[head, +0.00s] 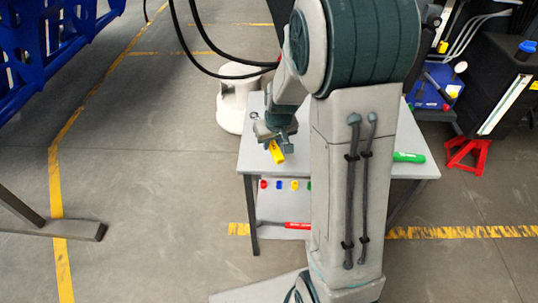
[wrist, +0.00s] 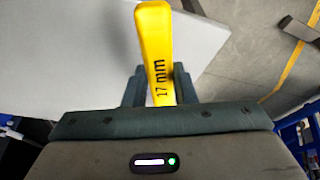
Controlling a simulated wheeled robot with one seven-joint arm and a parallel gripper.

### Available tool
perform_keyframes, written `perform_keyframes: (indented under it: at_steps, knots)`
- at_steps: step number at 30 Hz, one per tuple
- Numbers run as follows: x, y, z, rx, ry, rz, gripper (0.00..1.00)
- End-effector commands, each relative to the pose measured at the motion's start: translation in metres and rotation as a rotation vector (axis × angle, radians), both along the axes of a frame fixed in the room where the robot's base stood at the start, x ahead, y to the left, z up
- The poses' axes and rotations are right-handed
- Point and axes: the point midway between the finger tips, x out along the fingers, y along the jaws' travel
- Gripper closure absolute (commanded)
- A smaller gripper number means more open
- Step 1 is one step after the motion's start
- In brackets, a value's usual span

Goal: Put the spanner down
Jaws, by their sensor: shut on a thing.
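The spanner (wrist: 156,45) has a yellow handle marked "17 mm". My gripper (wrist: 152,88) is shut on it, with one finger on each side of the handle in the wrist view. In the head view the yellow spanner (head: 276,151) hangs tilted below my gripper (head: 272,136), over the left part of the grey table (head: 258,165). The rest of the spanner is hidden by my gripper. I cannot tell whether the spanner touches the tabletop.
A green-handled tool (head: 409,157) lies at the table's right side. A red-handled tool (head: 297,225) is on the lower shelf. Small coloured pieces (head: 279,185) line the table's front. A red stand (head: 467,153) is on the floor at right. Much of the table is hidden behind my arm.

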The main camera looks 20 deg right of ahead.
Motion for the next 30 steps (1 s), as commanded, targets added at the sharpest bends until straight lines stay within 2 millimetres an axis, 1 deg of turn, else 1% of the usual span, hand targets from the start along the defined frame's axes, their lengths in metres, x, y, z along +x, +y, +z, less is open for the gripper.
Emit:
perform_keyframes:
  at_steps: [1,4,7,12,15,27,28,29,30]
  knots:
    - [-0.006,0.005,-0.003,0.000,0.001,0.002,1.00]
    - [-0.012,0.011,-0.009,0.000,-0.001,0.001,1.00]
    - [-0.014,0.012,-0.015,0.000,0.000,0.000,1.00]
    - [-0.015,0.012,-0.039,0.000,0.002,-0.002,1.00]
    - [-0.014,0.012,-0.048,0.000,0.000,0.000,1.00]
    - [-0.013,0.012,-0.055,0.000,-0.002,0.000,1.00]
    - [-0.014,0.012,-0.055,0.000,-0.001,0.000,0.73]
    - [-0.014,0.012,-0.054,0.000,-0.001,0.000,0.65]
    - [-0.014,0.012,-0.053,0.000,-0.001,0.000,0.54]
